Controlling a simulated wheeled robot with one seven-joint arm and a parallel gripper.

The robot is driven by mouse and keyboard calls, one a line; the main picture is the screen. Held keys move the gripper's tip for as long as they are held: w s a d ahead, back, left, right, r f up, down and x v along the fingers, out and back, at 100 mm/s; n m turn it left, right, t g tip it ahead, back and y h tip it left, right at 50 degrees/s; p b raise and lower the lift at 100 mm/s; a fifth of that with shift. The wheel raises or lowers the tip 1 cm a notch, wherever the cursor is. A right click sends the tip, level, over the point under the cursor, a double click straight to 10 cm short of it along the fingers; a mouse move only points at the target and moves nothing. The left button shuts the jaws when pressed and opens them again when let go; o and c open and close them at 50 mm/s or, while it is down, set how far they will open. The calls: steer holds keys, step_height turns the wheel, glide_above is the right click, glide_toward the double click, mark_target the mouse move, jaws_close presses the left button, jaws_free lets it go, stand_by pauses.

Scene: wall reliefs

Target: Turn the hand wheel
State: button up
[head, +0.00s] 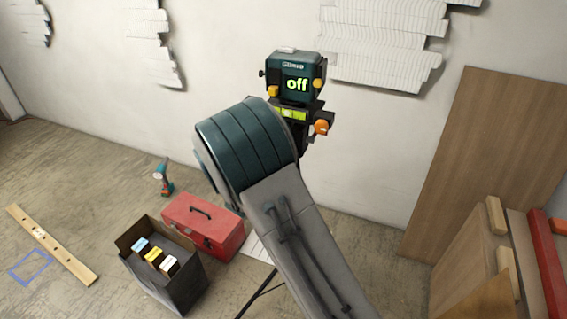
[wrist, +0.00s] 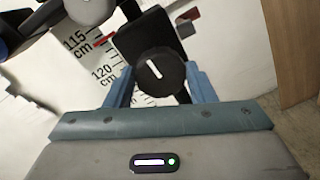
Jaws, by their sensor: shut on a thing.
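The hand wheel (wrist: 172,86) is a round black knob with a short white mark on its face, in the middle of the wrist view. My gripper (wrist: 158,82) has one blue finger on each side of the wheel and is shut on it. The white mark is tilted, leaning up to the left. A black block stands behind the wheel. In the head view my arm hides the gripper, and I cannot make out the wheel. A dark green device (head: 284,68) with a lit "off" display and orange knobs stands just above my arm.
A red toolbox (head: 203,224), an open dark box (head: 181,281) with small packs and a drill (head: 163,179) are on the floor at left. Wooden boards (head: 474,150) lean on the right wall. A centimetre scale (wrist: 97,58) shows behind the wheel.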

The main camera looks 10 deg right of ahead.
steer(key=m+b, duration=0.5)
steer(key=b, duration=0.7)
steer(key=m+y+b, duration=0.1)
steer(key=m+b, duration=0.5)
steer(key=b, duration=0.5)
steer(key=m+b, duration=0.5)
steer(key=b, duration=0.7)
steer(key=shift+s+d+f+y+b, duration=0.15)
steer(key=shift+d+f+y+b, duration=0.15)
steer(key=shift+y+b, duration=0.1)
steer(key=shift+a+r+m, duration=0.1)
steer(key=shift+m, duration=0.4)
steer(key=o, duration=1)
